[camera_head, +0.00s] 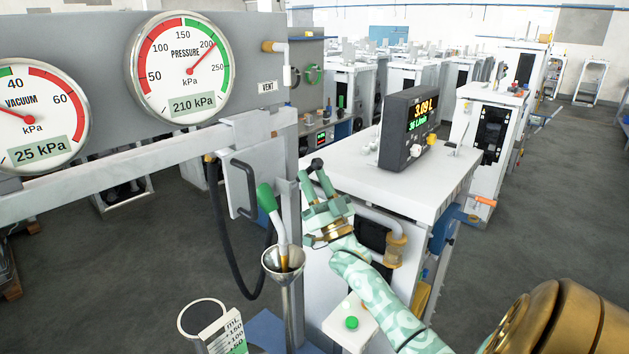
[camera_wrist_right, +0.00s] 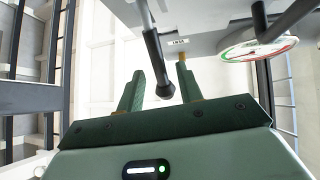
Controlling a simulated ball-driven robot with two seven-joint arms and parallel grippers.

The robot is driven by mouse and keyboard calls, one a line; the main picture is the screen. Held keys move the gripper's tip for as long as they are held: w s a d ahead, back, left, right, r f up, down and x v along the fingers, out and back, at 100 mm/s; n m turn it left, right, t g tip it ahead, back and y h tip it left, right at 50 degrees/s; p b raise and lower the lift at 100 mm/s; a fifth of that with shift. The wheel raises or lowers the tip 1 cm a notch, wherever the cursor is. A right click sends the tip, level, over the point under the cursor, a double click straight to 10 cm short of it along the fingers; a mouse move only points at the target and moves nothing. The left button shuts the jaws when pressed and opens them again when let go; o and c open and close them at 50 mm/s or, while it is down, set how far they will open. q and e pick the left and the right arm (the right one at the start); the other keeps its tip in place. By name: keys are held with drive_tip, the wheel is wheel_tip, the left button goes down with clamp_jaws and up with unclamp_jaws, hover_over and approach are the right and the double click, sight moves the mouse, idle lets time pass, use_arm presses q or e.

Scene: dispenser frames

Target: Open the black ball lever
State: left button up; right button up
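The black ball lever (camera_head: 317,164) shows as a small dark knob just beyond the fingertips of my right gripper (camera_head: 314,178), beside the grey panel post. In the right wrist view, its dark rod and black end (camera_wrist_right: 165,88) hang down between the two green fingers of my right gripper (camera_wrist_right: 161,70). The fingers are apart, with light gaps on both sides of the black end, so the gripper is open around it and not clamped. The lever's pivot is not clear. My left gripper is in neither view.
A pressure gauge (camera_head: 180,68) and a vacuum gauge (camera_head: 38,118) are on the grey panel. A green-handled tube (camera_head: 268,200) stands in a metal funnel (camera_head: 283,262) left of my right gripper. A white cabinet (camera_head: 400,180) with a display is close on the right.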

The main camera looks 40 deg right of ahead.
drive_tip(key=b+v, duration=0.3)
drive_tip(key=v, duration=1.3)
drive_tip(key=shift+s, duration=0.2)
